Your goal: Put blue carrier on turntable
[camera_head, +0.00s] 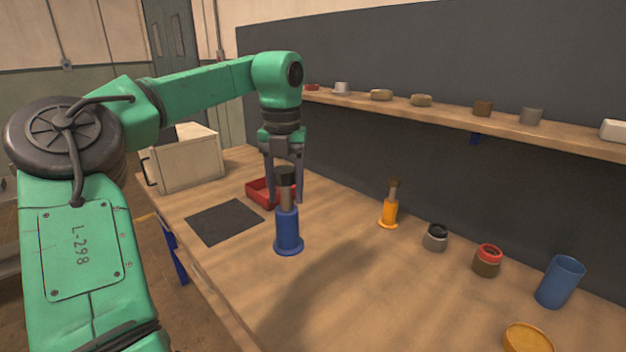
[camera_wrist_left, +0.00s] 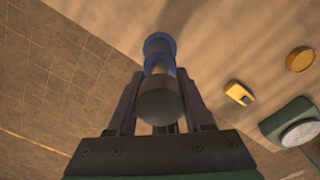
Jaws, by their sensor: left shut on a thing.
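The blue carrier (camera_head: 288,230) is upright, with a wide round blue base, a grey stem and a dark top. My left gripper (camera_head: 286,190) points down and is shut on its upper stem. In the left wrist view the carrier (camera_wrist_left: 158,60) sits between the fingers (camera_wrist_left: 160,125), its dark round top nearest the camera. I cannot tell whether its base touches the table. A yellow-ochre round disc (camera_head: 527,338) lies at the lower right; I cannot tell whether it is the turntable. It may also show in the left wrist view (camera_wrist_left: 299,59). My right gripper is not in view.
On the wooden table (camera_head: 400,300) are a black mat (camera_head: 225,221), a red tray (camera_head: 260,193), a beige box (camera_head: 185,160), an orange carrier (camera_head: 389,213), two small jars (camera_head: 435,238) (camera_head: 487,261) and a blue cup (camera_head: 560,282). A shelf (camera_head: 450,115) runs along the back.

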